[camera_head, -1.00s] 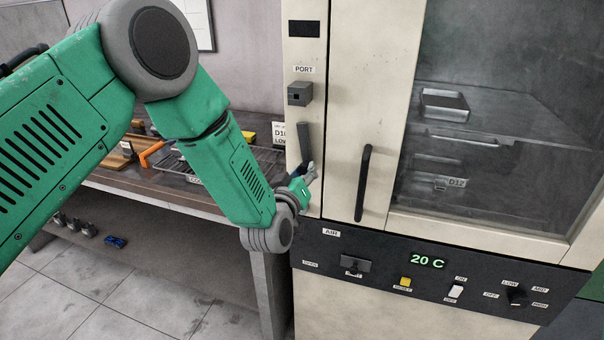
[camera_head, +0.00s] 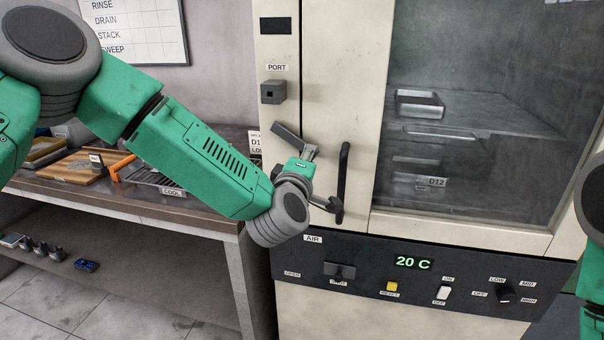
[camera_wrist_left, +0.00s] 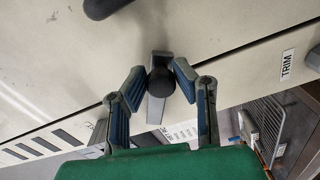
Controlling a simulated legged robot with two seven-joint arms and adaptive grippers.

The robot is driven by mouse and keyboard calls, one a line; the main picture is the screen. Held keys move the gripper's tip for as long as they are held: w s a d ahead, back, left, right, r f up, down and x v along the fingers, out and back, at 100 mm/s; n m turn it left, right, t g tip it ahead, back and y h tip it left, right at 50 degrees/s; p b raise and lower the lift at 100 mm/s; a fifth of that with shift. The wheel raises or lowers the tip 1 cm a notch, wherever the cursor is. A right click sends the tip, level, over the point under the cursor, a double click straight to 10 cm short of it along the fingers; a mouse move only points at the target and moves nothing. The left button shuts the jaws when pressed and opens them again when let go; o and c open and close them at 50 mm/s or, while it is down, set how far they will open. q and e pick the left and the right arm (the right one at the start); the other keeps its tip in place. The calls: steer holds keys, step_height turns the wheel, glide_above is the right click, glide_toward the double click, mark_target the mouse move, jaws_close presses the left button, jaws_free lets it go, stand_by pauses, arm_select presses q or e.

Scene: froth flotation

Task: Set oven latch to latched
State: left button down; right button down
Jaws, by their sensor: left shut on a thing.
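The oven latch (camera_head: 287,135) is a dark grey bar on the cream frame left of the oven door. It is tilted in the head view, its upper end to the left and its lower end toward my gripper. My left gripper (camera_wrist_left: 160,77) is shut on the latch, with its blue-padded fingers on either side of the dark latch knob (camera_wrist_left: 160,82). In the head view the left gripper (camera_head: 316,172) partly hides the latch's lower end. The oven door (camera_head: 362,120) looks closed. My right gripper is out of view.
The black door handle (camera_head: 343,170) stands very close to the right of my left gripper. The control panel (camera_head: 420,280), reading 20 C, lies below. A table (camera_head: 130,205) with boards and a wire rack is at the left.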

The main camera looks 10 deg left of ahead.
arm_select(q)
steer(key=r+n+b, duration=0.1)
steer(key=r+n, duration=0.1)
steer(key=n, duration=0.1)
steer(key=shift+d+r+n+b, duration=0.3)
steer(key=shift+d+b, duration=0.1)
steer(key=shift+d+r+n+b, duration=0.15)
steer(key=shift+r+n+b, duration=0.55)
steer(key=shift+r+n, duration=0.55)
steer(key=shift+f, duration=0.1)
steer(key=c, duration=1.3)
jaws_free()
